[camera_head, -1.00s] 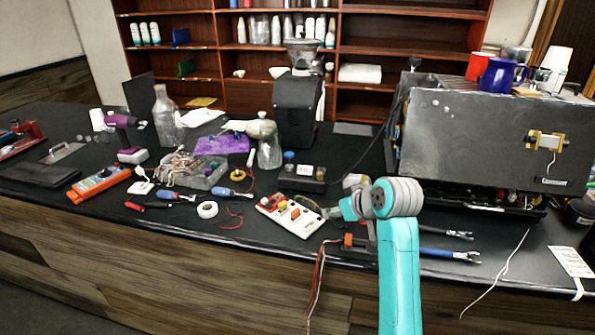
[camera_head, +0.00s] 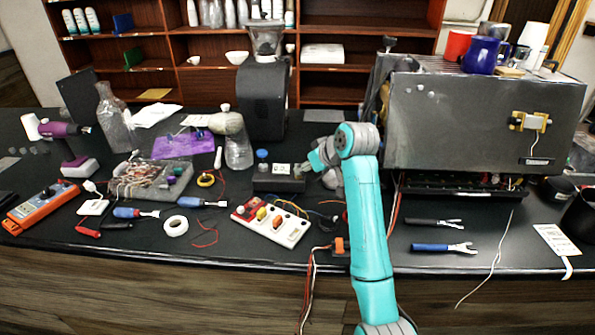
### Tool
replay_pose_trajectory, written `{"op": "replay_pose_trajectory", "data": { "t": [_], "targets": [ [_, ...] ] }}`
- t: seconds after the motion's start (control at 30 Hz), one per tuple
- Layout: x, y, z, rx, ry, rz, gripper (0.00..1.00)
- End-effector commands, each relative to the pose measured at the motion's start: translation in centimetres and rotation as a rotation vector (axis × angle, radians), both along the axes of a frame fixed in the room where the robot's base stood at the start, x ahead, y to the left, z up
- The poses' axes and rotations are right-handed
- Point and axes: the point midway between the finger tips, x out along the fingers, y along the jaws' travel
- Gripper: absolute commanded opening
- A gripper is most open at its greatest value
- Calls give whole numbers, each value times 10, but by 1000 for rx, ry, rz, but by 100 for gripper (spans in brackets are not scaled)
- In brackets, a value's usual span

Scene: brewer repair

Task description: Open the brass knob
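A grey box-shaped brewer (camera_head: 450,125) stands at the right of the bench. A brass-coloured fitting with a pale middle part (camera_head: 531,122) sits on the right of its front panel; I cannot tell whether this is the brass knob, and no other clear brass knob shows. My teal arm rises in front of the bench, left of the brewer. My gripper (camera_head: 328,170) is small and partly hidden by the arm's grey joint, left of the brewer and well apart from the fitting. Its fingers are not clear, and I see nothing held.
A blue mug (camera_head: 486,56) and other cups stand on the brewer. A white switch box (camera_head: 271,222), a black grinder (camera_head: 263,100) and several tools crowd the bench to the left. A loose white cord hangs over the front edge.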

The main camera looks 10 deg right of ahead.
Motion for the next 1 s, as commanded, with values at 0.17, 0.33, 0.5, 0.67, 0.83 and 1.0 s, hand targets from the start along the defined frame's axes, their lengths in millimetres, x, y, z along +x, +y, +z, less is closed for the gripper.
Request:
{"op": "replay_pose_trajectory", "data": {
  "t": [0.17,0.33,0.5,0.67,0.83,1.0],
  "targets": [
    [20,8,-22,1,2,0,48],
    [33,13,-35,0,1,0,48],
    [38,15,-40,-1,0,1,48],
    [38,15,-41,-1,0,-1,48],
    [38,15,-41,-1,0,-1,30],
    [38,15,-41,-1,0,-1,0]
  ]
}}
